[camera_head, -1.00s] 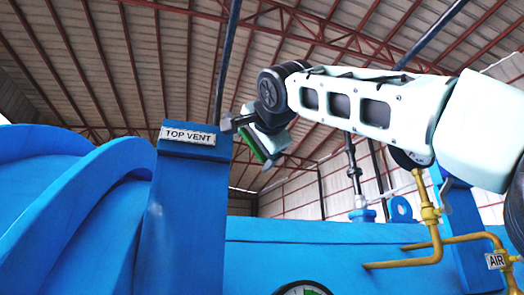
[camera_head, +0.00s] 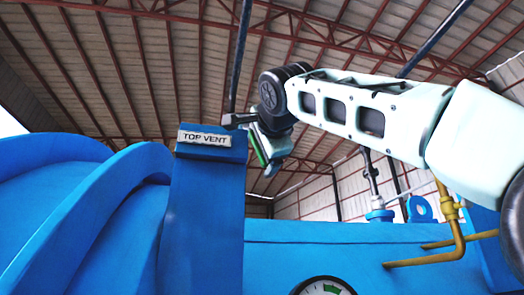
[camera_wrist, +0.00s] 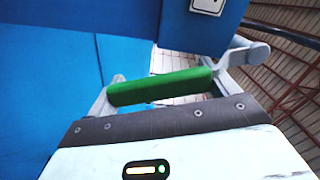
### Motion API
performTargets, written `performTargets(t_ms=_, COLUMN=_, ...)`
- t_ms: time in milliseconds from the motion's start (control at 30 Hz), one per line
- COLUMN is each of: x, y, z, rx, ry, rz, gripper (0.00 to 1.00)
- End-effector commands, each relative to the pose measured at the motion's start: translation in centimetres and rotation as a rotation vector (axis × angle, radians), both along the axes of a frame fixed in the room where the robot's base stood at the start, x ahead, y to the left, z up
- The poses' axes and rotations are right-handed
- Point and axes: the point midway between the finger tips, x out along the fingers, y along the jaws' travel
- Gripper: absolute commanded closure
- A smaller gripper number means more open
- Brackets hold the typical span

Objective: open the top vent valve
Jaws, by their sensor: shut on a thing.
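The TOP VENT label (camera_head: 204,138) is on the upper face of a tall blue post (camera_head: 205,220) in the head view. A green valve handle (camera_head: 259,150) shows just right of the post's top, partly hidden by my gripper (camera_head: 262,140). In the wrist view the green handle (camera_wrist: 160,87) lies crosswise between the fingers of my gripper (camera_wrist: 175,75), close to the palm. My gripper is shut on it. A grey metal piece (camera_head: 236,120) sticks out between the post's top and my wrist; its exact connection is unclear.
A large blue vessel (camera_head: 330,232) spreads below, with curved ribs (camera_head: 70,210) at left. Yellow pipes (camera_head: 430,260), a blue lug (camera_head: 420,208) and a pressure gauge (camera_head: 323,287) lie below and right of my arm. Open space lies above under the roof.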

Motion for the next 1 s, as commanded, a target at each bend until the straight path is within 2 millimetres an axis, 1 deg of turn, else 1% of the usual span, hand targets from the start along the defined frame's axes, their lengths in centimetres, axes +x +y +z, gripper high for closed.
performTargets(t_ms=33, x=0.0, y=0.0, z=-0.1, rx=-0.001, ry=0.004, rz=-0.001, gripper=0.08)
performTargets(t_ms=67, x=0.0, y=0.0, z=-0.1, rx=-0.001, ry=0.004, rz=-0.001, gripper=0.00)
performTargets(t_ms=333, x=-0.2, y=0.0, z=-0.1, rx=-0.001, ry=0.001, rz=0.000, gripper=0.00)
performTargets(t_ms=467, x=-1.4, y=-0.2, z=-0.2, rx=0.000, ry=-0.001, rz=0.003, gripper=0.00)
performTargets(t_ms=567, x=-3.1, y=-0.6, z=-0.4, rx=0.000, ry=-0.002, rz=0.003, gripper=0.00)
performTargets(t_ms=1000, x=-13.0, y=-2.5, z=-0.3, rx=0.001, ry=0.000, rz=0.005, gripper=0.00)
